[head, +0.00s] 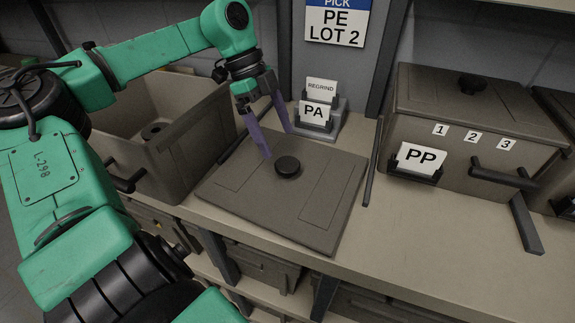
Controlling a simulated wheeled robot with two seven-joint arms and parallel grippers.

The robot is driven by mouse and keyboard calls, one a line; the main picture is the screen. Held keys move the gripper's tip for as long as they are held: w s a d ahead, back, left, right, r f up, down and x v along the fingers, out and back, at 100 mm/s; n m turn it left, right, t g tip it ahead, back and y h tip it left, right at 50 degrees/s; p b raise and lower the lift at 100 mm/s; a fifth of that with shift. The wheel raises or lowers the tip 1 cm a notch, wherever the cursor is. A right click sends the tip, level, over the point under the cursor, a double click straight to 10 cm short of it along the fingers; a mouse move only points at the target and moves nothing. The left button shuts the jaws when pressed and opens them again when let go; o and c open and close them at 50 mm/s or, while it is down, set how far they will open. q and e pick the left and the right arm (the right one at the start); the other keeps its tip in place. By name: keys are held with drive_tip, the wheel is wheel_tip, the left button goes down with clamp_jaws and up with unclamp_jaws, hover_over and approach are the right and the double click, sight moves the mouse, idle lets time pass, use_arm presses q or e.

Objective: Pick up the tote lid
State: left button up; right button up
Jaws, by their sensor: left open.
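The tote lid (318,205) is a flat grey-brown square panel with a round black knob (287,167) near its middle. It lies flat on the bench, its front edge close to the bench's front edge. My left gripper (278,143) is open and empty, with its two purple fingers pointing down above the back part of the lid. The fingers are just behind the knob in the picture, apart from each other. I cannot tell the exact height of the fingertips over the lid. My right gripper is not in view.
An open tote (170,150) stands left of the lid, with a small dark round thing inside. A lidded tote marked PP (470,135) stands at right. A card holder with PA and REGRIND cards (318,118) stands behind the lid. The bench (420,225) is clear at front right.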

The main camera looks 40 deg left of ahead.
sight(287, 164)
use_arm(q)
drive_tip(key=p+x, duration=0.1)
drive_tip(key=x, duration=0.5)
drive_tip(key=shift+s+d+f, duration=0.1)
drive_tip(key=shift+f, duration=0.15)
drive_tip(key=shift+r, duration=0.1)
clamp_jaws()
